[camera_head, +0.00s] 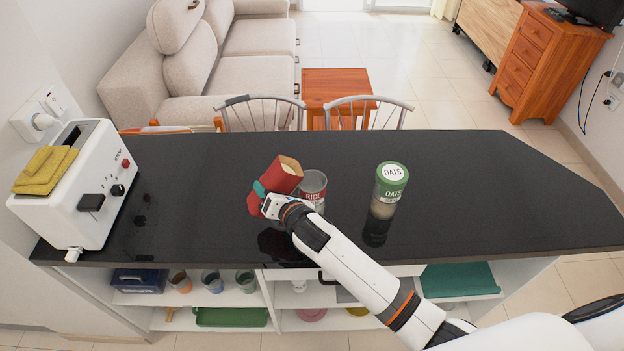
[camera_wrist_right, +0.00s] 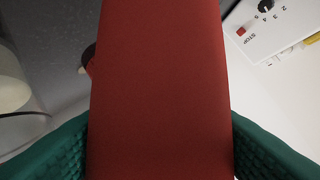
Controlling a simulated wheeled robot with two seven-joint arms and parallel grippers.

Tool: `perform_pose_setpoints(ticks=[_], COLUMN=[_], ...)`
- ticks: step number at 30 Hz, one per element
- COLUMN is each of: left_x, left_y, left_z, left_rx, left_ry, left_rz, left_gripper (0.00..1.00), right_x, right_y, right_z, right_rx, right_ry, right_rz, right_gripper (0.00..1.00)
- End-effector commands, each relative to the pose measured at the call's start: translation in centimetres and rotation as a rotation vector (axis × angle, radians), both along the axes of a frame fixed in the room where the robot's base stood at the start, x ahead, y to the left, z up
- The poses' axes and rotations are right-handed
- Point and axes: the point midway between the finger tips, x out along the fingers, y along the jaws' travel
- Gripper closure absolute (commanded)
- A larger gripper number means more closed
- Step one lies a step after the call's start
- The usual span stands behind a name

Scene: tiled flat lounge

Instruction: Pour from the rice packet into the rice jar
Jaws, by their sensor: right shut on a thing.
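The red rice packet (camera_head: 283,174) is held above the dark counter, tilted to the right. Its pale tan upper end lies close to the top of the rice jar in the picture; I cannot tell whether they touch. The rice jar (camera_head: 314,196), clear with a grey rim and a red RICE label, stands upright just right of the packet. My right gripper (camera_head: 261,191) is shut on the packet. In the right wrist view, the packet (camera_wrist_right: 160,80) fills the middle between green finger pads. No pouring grains are visible. My left gripper is not in view.
A green-lidded oats jar (camera_head: 390,188) stands to the right on the counter (camera_head: 480,190). Chairs stand behind the counter; shelves below hold cups and trays. The counter's right part is clear.

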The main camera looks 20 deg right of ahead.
Motion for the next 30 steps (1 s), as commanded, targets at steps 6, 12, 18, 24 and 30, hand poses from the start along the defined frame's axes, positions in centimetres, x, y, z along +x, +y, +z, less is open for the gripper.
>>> perform_pose_setpoints(ticks=[6, 12, 18, 24, 30], left_x=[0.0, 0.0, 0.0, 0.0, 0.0], left_y=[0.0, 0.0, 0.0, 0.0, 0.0], left_z=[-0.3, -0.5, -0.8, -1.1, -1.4], left_rx=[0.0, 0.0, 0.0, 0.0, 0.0], left_ry=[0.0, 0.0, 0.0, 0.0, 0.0], left_rz=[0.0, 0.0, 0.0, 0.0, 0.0], left_gripper=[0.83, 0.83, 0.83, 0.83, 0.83], right_x=[0.0, 0.0, 0.0, 0.0, 0.0], right_y=[0.0, 0.0, 0.0, 0.1, 0.1], right_z=[0.1, 0.1, 0.1, 0.0, 0.0], right_rx=[0.021, 0.04, 0.059, 0.076, 0.094], right_ry=[-0.002, -0.002, -0.002, -0.003, -0.002], right_rz=[0.0, 0.0, 0.001, 0.0, 0.0], right_gripper=[0.75, 0.75, 0.75, 0.75, 0.75])
